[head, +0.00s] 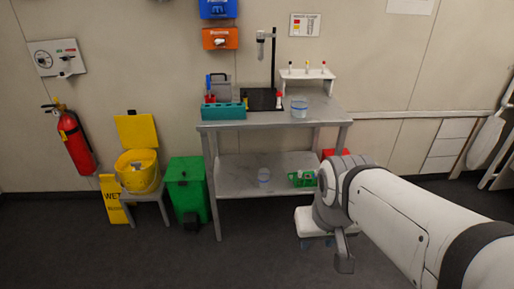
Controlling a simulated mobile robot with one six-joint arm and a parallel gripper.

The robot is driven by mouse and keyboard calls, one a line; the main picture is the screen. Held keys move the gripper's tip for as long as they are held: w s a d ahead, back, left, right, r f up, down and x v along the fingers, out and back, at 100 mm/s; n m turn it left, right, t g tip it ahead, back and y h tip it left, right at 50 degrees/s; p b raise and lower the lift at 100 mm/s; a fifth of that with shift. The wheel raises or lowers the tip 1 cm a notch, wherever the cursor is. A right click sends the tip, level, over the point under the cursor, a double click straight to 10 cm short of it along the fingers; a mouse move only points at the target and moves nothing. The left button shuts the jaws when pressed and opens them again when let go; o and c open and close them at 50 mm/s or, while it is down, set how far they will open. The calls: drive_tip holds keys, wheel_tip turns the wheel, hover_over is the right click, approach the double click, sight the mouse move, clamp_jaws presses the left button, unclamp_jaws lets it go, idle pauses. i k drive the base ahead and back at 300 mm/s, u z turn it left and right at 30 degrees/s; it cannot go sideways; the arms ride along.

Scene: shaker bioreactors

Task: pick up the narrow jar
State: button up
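Two small clear jars with bluish bands are in the head view. One jar (299,108) stands upright on the right part of the bench's top. The other jar (264,177) stands on the lower shelf, near its middle, and looks slightly narrower in the picture. I cannot tell for sure which is the narrow jar. My arm reaches in from the lower right and bends down in front of the bench's right side. A grey end part of my gripper (343,258) seems to hang low there, apart from both jars. Its fingers cannot be made out.
The grey bench (225,178) also holds a teal rack (223,111), a stand, and a white tube holder (307,75). A green rack (301,179) sits right of the lower jar. A green bin (188,190) and yellow bucket (138,171) stand left.

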sight(264, 179)
drive_tip(key=u, duration=0.1)
drive_tip(key=i, duration=1.5)
drive_tip(key=z, duration=0.15)
